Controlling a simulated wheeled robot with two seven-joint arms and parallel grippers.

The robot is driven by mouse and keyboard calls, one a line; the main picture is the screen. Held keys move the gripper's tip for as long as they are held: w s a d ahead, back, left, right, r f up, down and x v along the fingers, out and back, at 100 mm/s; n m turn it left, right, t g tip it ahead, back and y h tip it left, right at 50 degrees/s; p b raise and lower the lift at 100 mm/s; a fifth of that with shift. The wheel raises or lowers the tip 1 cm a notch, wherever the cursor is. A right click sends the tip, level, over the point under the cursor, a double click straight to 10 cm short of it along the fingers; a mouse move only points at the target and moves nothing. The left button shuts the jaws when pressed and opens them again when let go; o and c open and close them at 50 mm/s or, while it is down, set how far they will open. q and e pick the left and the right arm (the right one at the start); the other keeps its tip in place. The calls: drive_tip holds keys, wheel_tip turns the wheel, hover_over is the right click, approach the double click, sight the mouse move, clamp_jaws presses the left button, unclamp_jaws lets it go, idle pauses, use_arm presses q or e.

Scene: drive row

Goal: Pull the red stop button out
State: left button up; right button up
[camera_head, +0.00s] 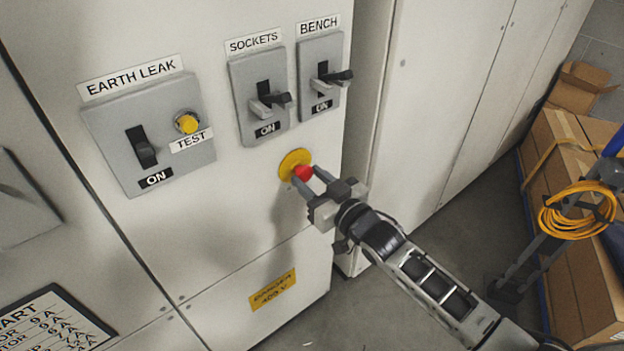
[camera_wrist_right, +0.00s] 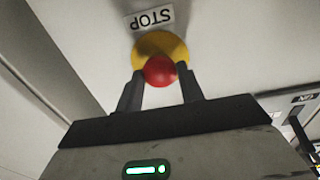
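The red stop button (camera_head: 304,173) sits on a round yellow plate (camera_head: 291,160) on the cabinet front, below the switches. In the right wrist view the red button (camera_wrist_right: 160,71) shows in front of the yellow plate (camera_wrist_right: 178,47), with an upside-down STOP label (camera_wrist_right: 149,19) beside it. My right gripper (camera_head: 308,176) is at the button, its two fingers apart, one on each side of the red head. In the right wrist view the gripper (camera_wrist_right: 161,80) has its fingertips beside the button; any contact is too fine to tell. My left gripper is not in view.
Above are the SOCKETS switch (camera_head: 270,100), the BENCH switch (camera_head: 330,78) and the EARTH LEAK unit (camera_head: 110,120) with a yellow TEST button (camera_head: 187,122). Cardboard boxes (camera_head: 570,140) and a coiled yellow cable (camera_head: 577,210) stand at right.

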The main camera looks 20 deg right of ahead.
clamp_jaws()
drive_tip(key=shift+s+d+r+p, duration=0.1)
drive_tip(key=shift+s+d+p, duration=0.1)
drive_tip(key=shift+s+p, duration=0.45)
drive_tip(key=o, duration=0.7)
unclamp_jaws()
drive_tip(key=shift+o, duration=0.2)
drive_tip(key=shift+s+d, duration=0.1)
drive_tip(key=shift+s, duration=0.05)
drive_tip(key=v, duration=1.5)
drive_tip(key=shift+s+b, duration=0.35)
drive_tip(key=shift+d, duration=0.1)
